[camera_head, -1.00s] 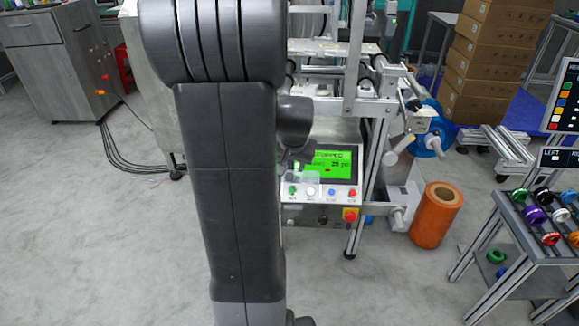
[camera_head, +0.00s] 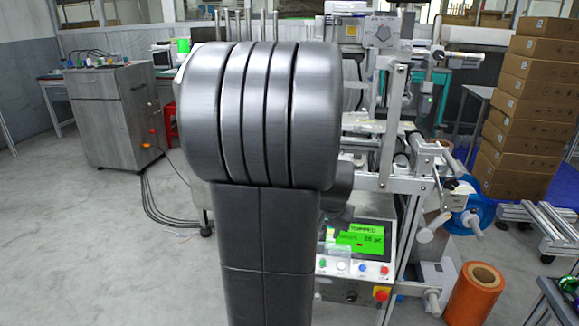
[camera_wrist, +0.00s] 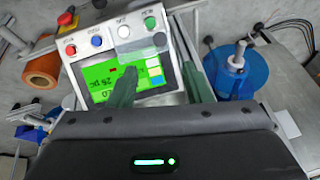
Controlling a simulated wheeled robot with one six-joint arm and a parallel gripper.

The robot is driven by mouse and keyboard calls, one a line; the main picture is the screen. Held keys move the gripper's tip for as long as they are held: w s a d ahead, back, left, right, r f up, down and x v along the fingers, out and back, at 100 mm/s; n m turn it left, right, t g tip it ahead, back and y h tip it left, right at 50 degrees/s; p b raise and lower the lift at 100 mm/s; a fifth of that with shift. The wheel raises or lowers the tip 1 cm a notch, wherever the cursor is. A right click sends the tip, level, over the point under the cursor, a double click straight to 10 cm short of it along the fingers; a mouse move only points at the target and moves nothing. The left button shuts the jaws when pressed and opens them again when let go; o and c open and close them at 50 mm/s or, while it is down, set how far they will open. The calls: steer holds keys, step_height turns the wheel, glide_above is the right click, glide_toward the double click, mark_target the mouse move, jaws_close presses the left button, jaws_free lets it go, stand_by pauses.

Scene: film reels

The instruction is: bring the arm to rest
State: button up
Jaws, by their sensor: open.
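My arm stands upright in the middle of the head view and covers part of the machine behind it. Beyond the fingers is the machine's control panel (camera_wrist: 85,57) with a lit green screen and several buttons. The same control panel (camera_head: 330,263) shows in the head view, just right of my arm. I cannot tell the distance between fingers and panel.
The metal-framed machine (camera_head: 386,160) stands close behind my arm. An orange roll (camera_head: 473,297) stands on the floor at right; a blue reel (camera_wrist: 238,72) shows in the wrist view. Stacked boxes (camera_head: 527,105) are at right, a grey cabinet (camera_head: 103,125) at left.

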steer(key=b+x, duration=0.4)
steer(key=x, duration=0.8)
steer(key=shift+f, duration=0.25)
steer(key=shift+s+a+f, duration=0.1)
steer(key=shift+f, duration=0.15)
steer(key=shift+s, duration=0.2)
